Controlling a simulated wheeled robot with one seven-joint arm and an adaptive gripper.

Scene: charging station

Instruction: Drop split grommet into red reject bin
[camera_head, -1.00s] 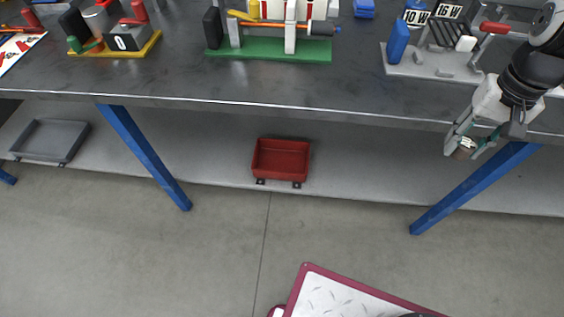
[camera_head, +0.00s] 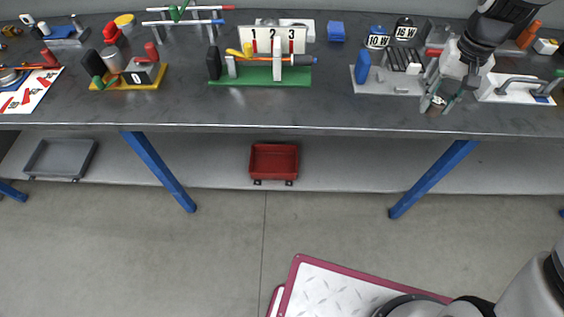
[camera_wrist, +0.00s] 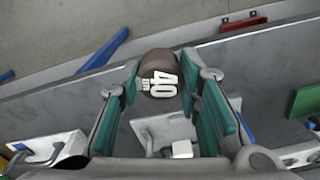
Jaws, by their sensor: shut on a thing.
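The red bin (camera_head: 274,160) sits on the low shelf, left of and below my gripper, and looks empty. Part of it shows in the wrist view (camera_wrist: 243,22).
The bench (camera_head: 230,112) stands between the gripper and the bin in the picture. A grey tray (camera_head: 60,158) is on the shelf at left. Blue legs (camera_head: 158,172) flank the bin. A green fixture (camera_head: 260,76) and a grey fixture (camera_head: 385,84) stand on the bench.

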